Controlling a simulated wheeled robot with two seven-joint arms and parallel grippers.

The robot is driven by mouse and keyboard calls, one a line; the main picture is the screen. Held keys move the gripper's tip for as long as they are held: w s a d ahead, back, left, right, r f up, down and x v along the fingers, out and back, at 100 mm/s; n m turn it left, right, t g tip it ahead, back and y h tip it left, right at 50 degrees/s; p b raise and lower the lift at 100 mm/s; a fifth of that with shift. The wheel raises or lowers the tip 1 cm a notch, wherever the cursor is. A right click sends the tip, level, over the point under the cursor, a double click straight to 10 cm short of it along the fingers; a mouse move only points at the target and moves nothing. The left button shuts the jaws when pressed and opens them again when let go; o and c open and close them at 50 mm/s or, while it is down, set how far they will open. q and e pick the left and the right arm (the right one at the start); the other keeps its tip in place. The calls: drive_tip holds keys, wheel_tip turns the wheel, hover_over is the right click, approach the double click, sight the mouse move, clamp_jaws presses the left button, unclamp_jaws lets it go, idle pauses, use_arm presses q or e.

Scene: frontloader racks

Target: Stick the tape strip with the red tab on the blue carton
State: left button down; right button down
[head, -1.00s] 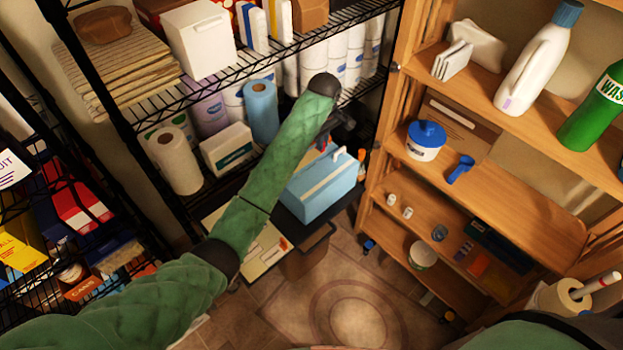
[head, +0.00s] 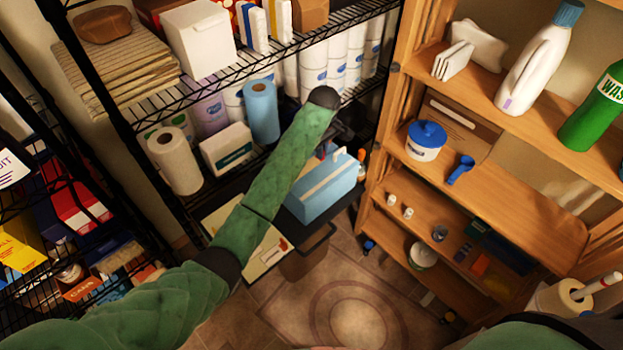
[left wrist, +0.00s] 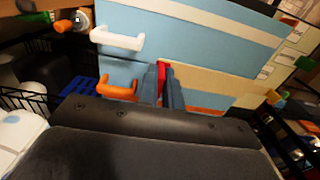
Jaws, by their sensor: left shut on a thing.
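The blue carton (head: 322,196) stands on a dark cart below the wire shelves, with a cream band along its top and a white handle (head: 338,153). In the left wrist view, the carton (left wrist: 180,35) is close in front of my left gripper (left wrist: 163,82). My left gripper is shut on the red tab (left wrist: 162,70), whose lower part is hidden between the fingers. A cream strip (left wrist: 215,82) runs right from the tab along the carton; whether it is pressed down along its length I cannot tell. My right gripper is not in view.
A wire rack with paper rolls (head: 172,160) and a blue roll (head: 262,110) is behind my left arm. A wooden shelf unit (head: 510,205) stands close on the right. In the wrist view, an orange handle (left wrist: 116,90) juts out beside the fingers. The floor in front is clear.

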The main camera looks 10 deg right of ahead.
use_arm(q)
drive_tip(key=shift+s+f, duration=0.1)
drive_tip(key=shift+f, duration=0.65)
idle(2.1)
unclamp_jaws()
drive_tip(key=shift+r, duration=0.1)
idle(0.4)
drive_tip(key=shift+r, duration=2.3)
idle(2.0)
